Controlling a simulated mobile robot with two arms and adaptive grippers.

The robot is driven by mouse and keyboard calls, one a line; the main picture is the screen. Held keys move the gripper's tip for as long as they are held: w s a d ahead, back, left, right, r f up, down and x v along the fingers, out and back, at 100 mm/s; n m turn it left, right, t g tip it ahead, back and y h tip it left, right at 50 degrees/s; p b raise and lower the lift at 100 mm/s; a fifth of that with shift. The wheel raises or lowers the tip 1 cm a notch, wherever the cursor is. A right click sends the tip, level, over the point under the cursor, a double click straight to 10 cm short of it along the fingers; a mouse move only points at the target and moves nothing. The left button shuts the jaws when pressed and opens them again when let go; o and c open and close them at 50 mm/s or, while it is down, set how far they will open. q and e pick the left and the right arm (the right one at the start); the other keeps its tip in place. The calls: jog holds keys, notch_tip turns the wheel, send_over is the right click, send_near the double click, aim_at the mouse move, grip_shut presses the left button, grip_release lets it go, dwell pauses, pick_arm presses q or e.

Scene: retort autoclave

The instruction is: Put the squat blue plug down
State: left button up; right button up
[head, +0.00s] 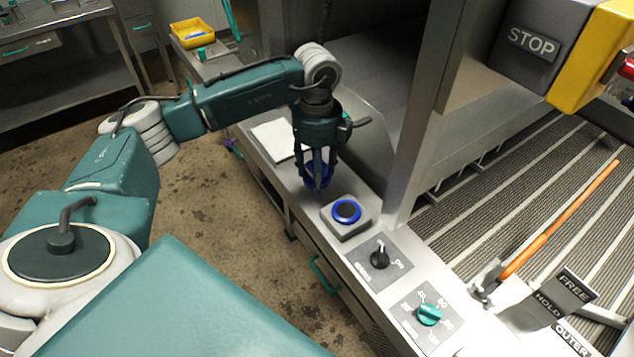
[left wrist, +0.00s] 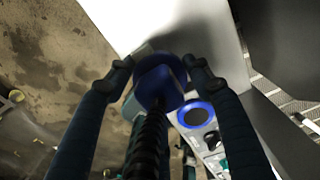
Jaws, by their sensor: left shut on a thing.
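My left gripper (head: 319,186) points down above the narrow metal counter, at its left edge. It is shut on the squat blue plug (head: 316,171), which shows between the dark fingers. In the left wrist view the plug (left wrist: 158,84) is a short, round, dark blue piece between the two fingertips. Part of it is hidden by the fingers. I cannot tell whether its underside touches the counter. My right gripper is in neither view.
A grey block with a blue ring (head: 346,211) stands just right of and nearer than the gripper. A white sheet (head: 275,137) lies behind it on the counter. A black knob (head: 379,257) and a teal knob (head: 429,315) are nearer. A metal post (head: 428,140) rises at right.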

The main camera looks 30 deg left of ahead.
pick_arm(q)
notch_tip(320, 180, down, 4)
jog(key=shift+r, duration=0.2)
jog(key=shift+f+p, duration=0.3)
jog(key=shift+f, duration=0.15)
jog(key=o, duration=1.5)
jog(key=shift+f, duration=0.15)
jog(key=shift+o, duration=0.2)
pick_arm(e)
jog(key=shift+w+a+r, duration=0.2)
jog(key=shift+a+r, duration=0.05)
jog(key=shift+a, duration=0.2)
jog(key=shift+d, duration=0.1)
pick_arm(q)
jog(key=shift+r, duration=0.45)
notch_tip(320, 180, up, 12)
jog(key=shift+f+b, duration=0.25)
jog(key=shift+b, duration=0.55)
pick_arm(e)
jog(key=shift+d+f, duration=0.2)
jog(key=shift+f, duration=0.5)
